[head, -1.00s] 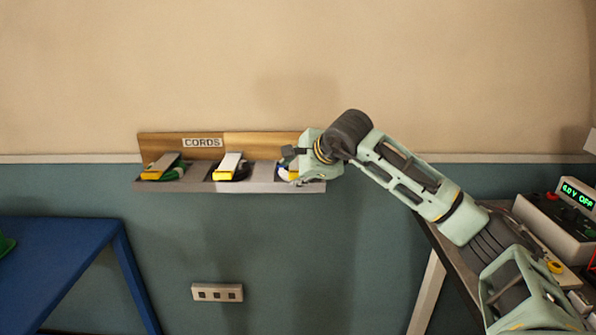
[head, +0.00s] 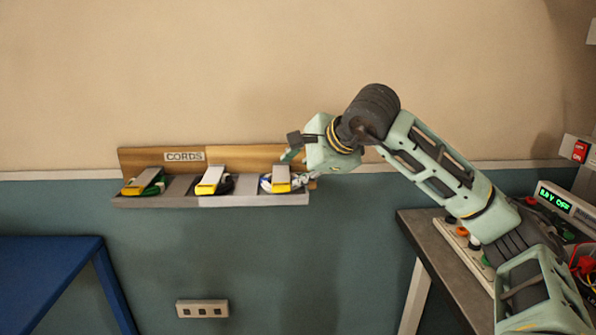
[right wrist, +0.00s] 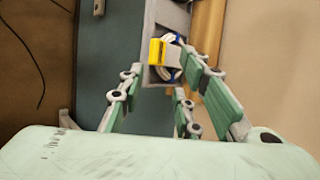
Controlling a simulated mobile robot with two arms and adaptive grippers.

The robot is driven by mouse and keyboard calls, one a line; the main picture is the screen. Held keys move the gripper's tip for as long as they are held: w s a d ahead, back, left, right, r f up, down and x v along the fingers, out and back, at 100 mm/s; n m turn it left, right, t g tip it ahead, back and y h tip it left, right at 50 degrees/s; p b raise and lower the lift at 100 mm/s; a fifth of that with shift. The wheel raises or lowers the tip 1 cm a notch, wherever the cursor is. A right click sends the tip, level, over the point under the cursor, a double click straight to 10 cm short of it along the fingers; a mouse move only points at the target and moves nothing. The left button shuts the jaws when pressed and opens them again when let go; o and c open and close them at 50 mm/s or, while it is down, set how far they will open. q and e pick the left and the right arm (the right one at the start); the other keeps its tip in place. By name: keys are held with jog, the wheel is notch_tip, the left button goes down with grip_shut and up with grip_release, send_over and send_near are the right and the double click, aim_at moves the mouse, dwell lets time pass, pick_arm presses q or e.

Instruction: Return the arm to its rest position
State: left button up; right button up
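My right arm (head: 430,160) reaches in from the right. Its gripper (head: 291,150) is at the right end of the wall shelf, just above and in front of the rightmost cord (head: 281,180). That cord has a yellow and grey end and white-blue coils, and lies in the shelf. In the right wrist view the fingers are spread apart, with the same cord (right wrist: 163,52) beyond the tips and nothing held. My left gripper is not in view.
The shelf (head: 240,200) labelled CORDS also holds a green cord (head: 142,181) and a black cord (head: 212,181). A blue table (head: 45,275) is at left. A grey bench (head: 440,250) with instruments is at right, under my arm. A socket plate (head: 202,309) is below the shelf.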

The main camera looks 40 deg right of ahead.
dwell(0.4)
